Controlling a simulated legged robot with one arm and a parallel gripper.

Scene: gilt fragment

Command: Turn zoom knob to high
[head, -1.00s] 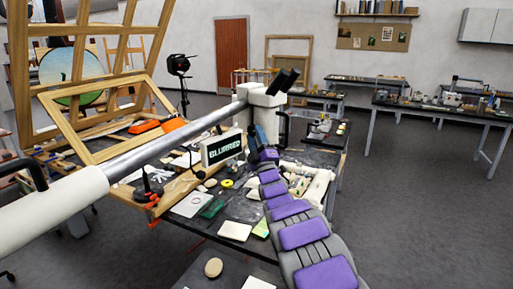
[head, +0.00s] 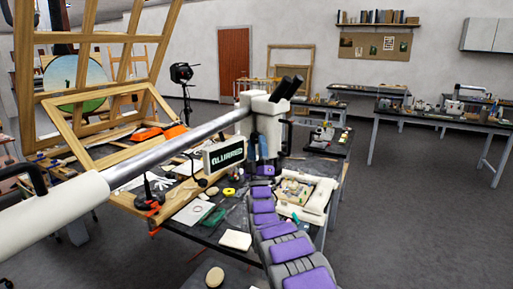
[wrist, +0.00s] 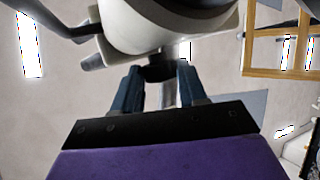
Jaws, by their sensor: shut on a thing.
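A white microscope head (head: 264,106) with black eyepieces hangs on a silver boom over the table. In the wrist view the white microscope body (wrist: 165,25) fills the top. A dark round knob (wrist: 160,68) sits under it, between the two blue-grey fingers of my gripper (wrist: 159,88). The fingers are shut on the knob. In the head view my purple and grey arm rises to just below the microscope head, where the gripper and knob are hard to make out. No zoom marking is readable.
The black worktable (head: 235,215) carries small tools, pads and a white-rimmed tray (head: 308,192) right of my arm. A wooden easel frame (head: 105,125) stands at the left. Other benches (head: 440,115) stand at the back right. The grey floor at right is open.

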